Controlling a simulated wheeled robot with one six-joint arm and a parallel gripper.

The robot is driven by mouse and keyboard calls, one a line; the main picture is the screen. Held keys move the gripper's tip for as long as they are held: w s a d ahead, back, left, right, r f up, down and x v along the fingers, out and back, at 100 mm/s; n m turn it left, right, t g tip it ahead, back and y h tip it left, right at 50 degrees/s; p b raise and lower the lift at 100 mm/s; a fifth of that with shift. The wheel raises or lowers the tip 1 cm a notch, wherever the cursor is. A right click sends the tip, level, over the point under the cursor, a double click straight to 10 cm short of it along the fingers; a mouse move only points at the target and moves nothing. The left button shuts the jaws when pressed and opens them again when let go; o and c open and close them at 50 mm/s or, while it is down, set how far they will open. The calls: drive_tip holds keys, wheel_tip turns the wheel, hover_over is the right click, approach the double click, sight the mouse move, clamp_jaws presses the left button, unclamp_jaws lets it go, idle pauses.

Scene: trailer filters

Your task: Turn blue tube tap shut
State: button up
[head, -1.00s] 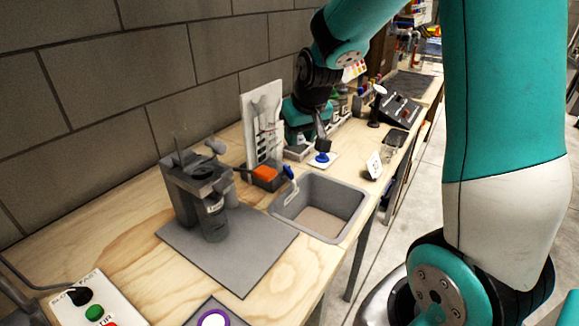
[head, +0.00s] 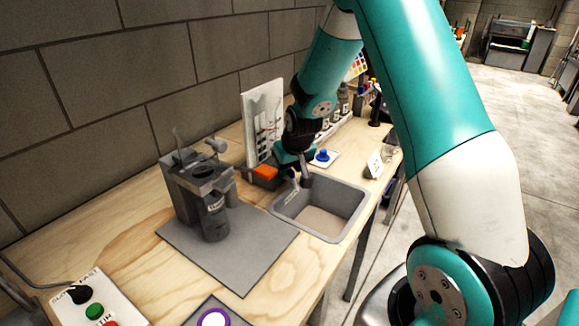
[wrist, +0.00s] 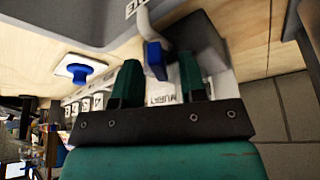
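The blue tube tap (wrist: 155,60) shows in the wrist view as a blue lever beside a pale curved tube and a dark grey block. My gripper (wrist: 160,72) is open, with its two green fingers apart. The blue lever appears in the gap between the fingertips; I cannot tell whether either finger touches it. In the head view my gripper (head: 304,180) hangs at the back edge of the grey sink (head: 350,187) and largely hides the tap.
A blue knob on a white plate (head: 323,156) stands just behind the sink. An orange-topped block (head: 265,172) and an upright white panel (head: 262,120) are left of my gripper. A grey machine (head: 200,190) stands on a mat (head: 245,262) farther left.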

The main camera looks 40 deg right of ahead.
clamp_jaws()
drive_tip(key=shift+a+m+g+h, duration=0.1)
drive_tip(key=shift+m+g+h, duration=0.3)
drive_tip(key=shift+m, duration=1.05)
drive_tip(key=shift+m+g+h, duration=0.2)
drive_tip(key=shift+m+h, duration=0.4)
drive_tip(key=shift+m, duration=0.85)
unclamp_jaws()
